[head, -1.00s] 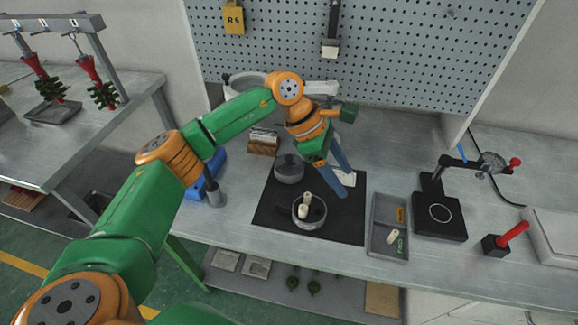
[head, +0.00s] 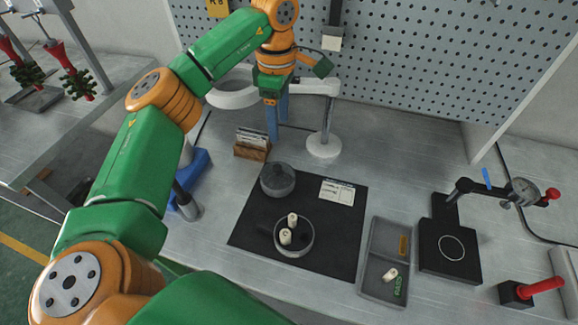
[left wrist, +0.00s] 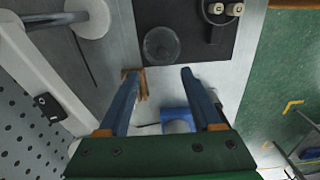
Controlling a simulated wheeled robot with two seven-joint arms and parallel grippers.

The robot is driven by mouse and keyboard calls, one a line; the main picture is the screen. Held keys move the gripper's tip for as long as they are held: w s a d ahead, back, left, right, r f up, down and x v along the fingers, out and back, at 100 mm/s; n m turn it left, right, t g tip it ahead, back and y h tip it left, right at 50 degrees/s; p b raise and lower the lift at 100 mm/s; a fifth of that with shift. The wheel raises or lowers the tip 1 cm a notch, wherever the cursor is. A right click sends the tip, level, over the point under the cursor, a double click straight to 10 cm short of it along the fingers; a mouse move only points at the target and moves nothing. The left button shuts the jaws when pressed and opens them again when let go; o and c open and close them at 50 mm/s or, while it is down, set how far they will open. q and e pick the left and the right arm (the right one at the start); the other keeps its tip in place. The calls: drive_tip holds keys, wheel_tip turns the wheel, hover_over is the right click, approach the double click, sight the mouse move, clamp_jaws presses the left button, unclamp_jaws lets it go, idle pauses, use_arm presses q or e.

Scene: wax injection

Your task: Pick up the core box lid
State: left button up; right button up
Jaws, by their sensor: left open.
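The core box lid appears to be the round grey piece (head: 278,179) at the back left of the black mat. It also shows in the left wrist view (left wrist: 161,46), ahead of the fingertips. The round open box (head: 293,246) stands in front of it with two pale cores (head: 286,236) inside. My left gripper (head: 277,128) is open and empty, with its blue fingers pointing down. It is behind the lid, near the wooden card holder, and apart from the lid. In the left wrist view the gap between its fingertips (left wrist: 158,73) is empty. My right gripper is not in view.
The wooden card holder (head: 251,148) and a white-based lamp (head: 324,145) stand near the left gripper. A card (head: 337,192) lies on the mat (head: 333,239). Right of it are a grey tray (head: 372,286), a black gauge stand (head: 450,245) and a red-handled tool (head: 540,287).

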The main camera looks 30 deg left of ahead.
use_arm(q)
drive_tip(key=b, duration=0.6)
hover_over(277, 167)
drive_tip(key=w, duration=0.1)
wheel_tip(277, 167, down, 7)
drive_tip(key=f, duration=0.4)
drive_tip(key=s+f+p, duration=0.1)
drive_tip(key=f, duration=0.1)
drive_tip(key=shift+s+f, duration=0.1)
drive_tip(key=shift+f, duration=0.5)
clamp_jaws()
